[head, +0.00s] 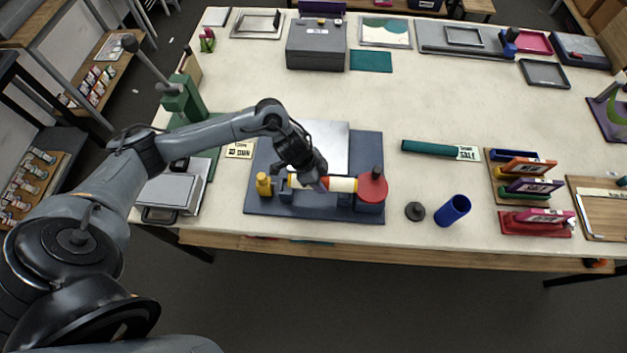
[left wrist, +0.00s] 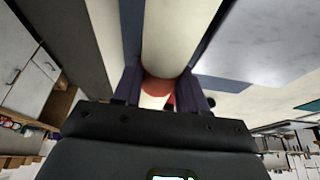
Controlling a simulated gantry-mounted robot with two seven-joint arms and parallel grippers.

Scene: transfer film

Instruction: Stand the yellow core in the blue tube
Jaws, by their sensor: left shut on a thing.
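A pale yellow core (head: 342,185) with a red band lies on its side across the blue stand, between a yellow knob (head: 264,185) and a red disc (head: 372,188). My left gripper (head: 311,183) is shut on it near its middle and hides part of it. In the left wrist view the core (left wrist: 172,40) runs between the two fingers (left wrist: 160,88), its red band close to them. The blue tube (head: 453,210) stands near the table's front edge, to the right of the stand, and its dark open end shows at the top. My right gripper is not in view.
A dark round piece (head: 415,211) lies just left of the blue tube. A green roll (head: 432,148) with a sale label lies behind them. A rack with colored blocks (head: 525,168) is to the right. The table between stand and tube is mostly clear.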

